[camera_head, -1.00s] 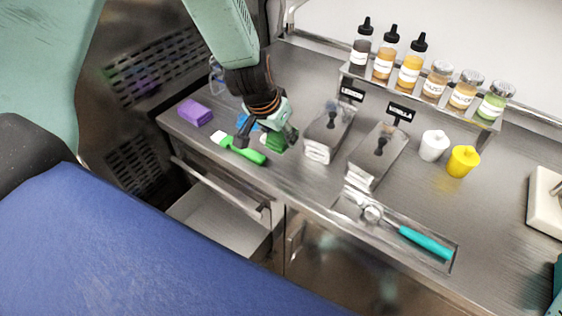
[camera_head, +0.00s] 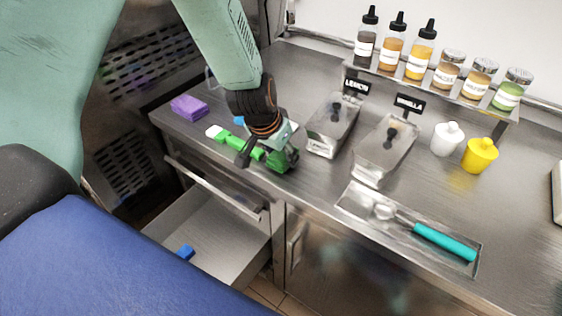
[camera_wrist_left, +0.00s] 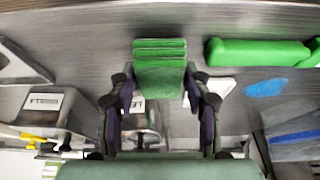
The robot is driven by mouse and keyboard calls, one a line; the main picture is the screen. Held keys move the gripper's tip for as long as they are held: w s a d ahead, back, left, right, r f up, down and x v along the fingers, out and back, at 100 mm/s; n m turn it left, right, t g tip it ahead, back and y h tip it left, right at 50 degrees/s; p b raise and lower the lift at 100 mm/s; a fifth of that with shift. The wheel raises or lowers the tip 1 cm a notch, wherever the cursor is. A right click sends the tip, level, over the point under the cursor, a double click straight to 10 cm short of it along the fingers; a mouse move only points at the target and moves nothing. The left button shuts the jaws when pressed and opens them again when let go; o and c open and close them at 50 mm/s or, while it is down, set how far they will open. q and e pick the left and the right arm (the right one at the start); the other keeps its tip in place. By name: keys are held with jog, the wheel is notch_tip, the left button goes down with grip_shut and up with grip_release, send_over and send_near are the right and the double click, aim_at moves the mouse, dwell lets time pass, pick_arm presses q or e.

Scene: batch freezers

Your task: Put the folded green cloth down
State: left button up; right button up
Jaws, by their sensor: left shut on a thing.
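The folded green cloth (camera_wrist_left: 160,66) is gripped between the fingers of my left gripper (camera_wrist_left: 160,95) in the left wrist view. In the head view, the left gripper (camera_head: 266,155) is over the front of the steel counter, beside the green-handled brush (camera_head: 235,143). The cloth (camera_head: 283,160) shows at its fingertips near the counter's front edge. I cannot tell whether the cloth touches the counter. My right gripper is not in view.
A purple sponge (camera_head: 189,107) lies at the counter's left. Two lidded containers (camera_head: 330,125) stand right of the gripper. A tray (camera_head: 352,203) holds a teal-handled scoop (camera_head: 444,242). Below, an open drawer (camera_head: 222,232) holds a blue item (camera_head: 185,252).

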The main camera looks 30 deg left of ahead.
pick_arm(q)
jog(key=shift+f, duration=0.45)
jog(key=shift+a, duration=0.1)
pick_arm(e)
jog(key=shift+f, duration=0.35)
pick_arm(q)
jog(key=shift+f, duration=0.15)
jog(key=o, duration=0.7)
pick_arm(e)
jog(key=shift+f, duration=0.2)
pick_arm(q)
jog(key=shift+o, duration=0.2)
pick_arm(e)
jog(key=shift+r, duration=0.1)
